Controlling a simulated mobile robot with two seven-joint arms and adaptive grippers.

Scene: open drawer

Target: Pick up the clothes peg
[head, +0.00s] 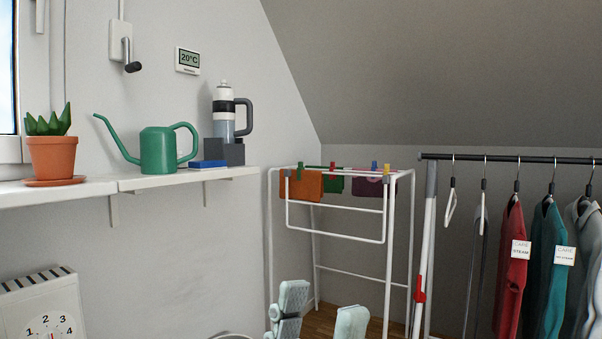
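Several small clothes pegs sit along the top of a white drying rack (388,230) in the head view. I see a green peg (300,169), a red peg (332,166), a blue peg (374,166) and a yellow peg (386,169). They are at or above an orange cloth (301,188), a green cloth (334,184) and a purple cloth (370,186). My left gripper (321,304) shows at the bottom edge, its two pale green fingers wide apart with nothing visible between them. It is well below the pegs. My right gripper is not in view.
A clothes rail (510,158) with hangers and garments stands at the right. A wall shelf (130,184) at the left holds a potted plant (53,155), a green watering can (158,150) and a bottle (225,115). A white heater (45,305) is below.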

